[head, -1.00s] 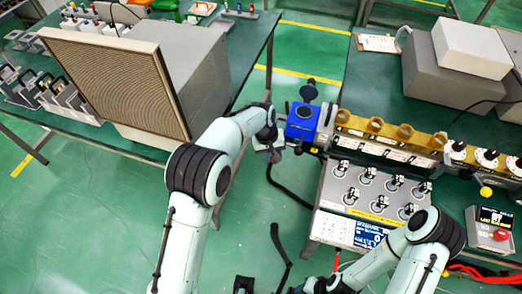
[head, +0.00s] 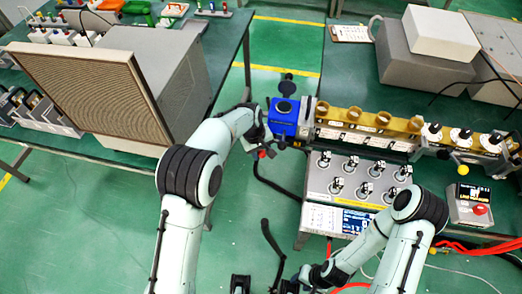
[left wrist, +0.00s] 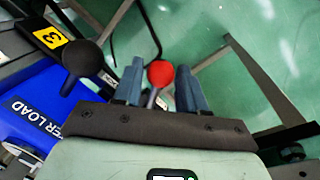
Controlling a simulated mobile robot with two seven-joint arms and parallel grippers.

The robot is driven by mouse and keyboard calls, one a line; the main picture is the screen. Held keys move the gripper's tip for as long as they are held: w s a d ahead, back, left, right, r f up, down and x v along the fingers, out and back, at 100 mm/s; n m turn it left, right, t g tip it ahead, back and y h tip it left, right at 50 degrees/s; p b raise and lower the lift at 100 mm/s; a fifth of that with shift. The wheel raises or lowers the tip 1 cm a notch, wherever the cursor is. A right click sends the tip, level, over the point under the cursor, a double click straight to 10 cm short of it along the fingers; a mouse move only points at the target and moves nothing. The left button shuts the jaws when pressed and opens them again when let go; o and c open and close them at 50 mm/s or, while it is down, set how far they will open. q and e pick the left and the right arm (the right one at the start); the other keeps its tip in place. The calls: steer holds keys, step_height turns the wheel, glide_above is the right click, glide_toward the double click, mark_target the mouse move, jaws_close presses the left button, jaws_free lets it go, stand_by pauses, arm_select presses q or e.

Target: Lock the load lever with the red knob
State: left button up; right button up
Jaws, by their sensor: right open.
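The blue load block (head: 284,117) sits at the left end of the waveguide line, on the right bench. Its label, partly cut off, ends in "ER LOAD" in the left wrist view (left wrist: 35,112). The red knob (left wrist: 160,73) stands between the two spread fingers of my left gripper (left wrist: 160,84), with clear gaps on both sides. In the head view the red knob (head: 266,154) shows small beside my left gripper, just left of and below the block. Its lever is mostly hidden. My right gripper (head: 286,286) is low in the head view, open and away from the load.
A black round knob (left wrist: 82,58) stands close left of my left gripper, near a yellow "3" label (left wrist: 49,37). A panel of switches (head: 358,178) and a control box with a red button (head: 470,205) lie to the right.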

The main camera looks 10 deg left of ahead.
arm_select(q)
steer(key=shift+o, duration=0.9)
step_height(320, 180, up, 13)
steer(key=s+a, duration=0.1)
steer(key=a, duration=0.1)
steer(key=shift+s+p, duration=0.15)
steer(key=shift+p, duration=0.3)
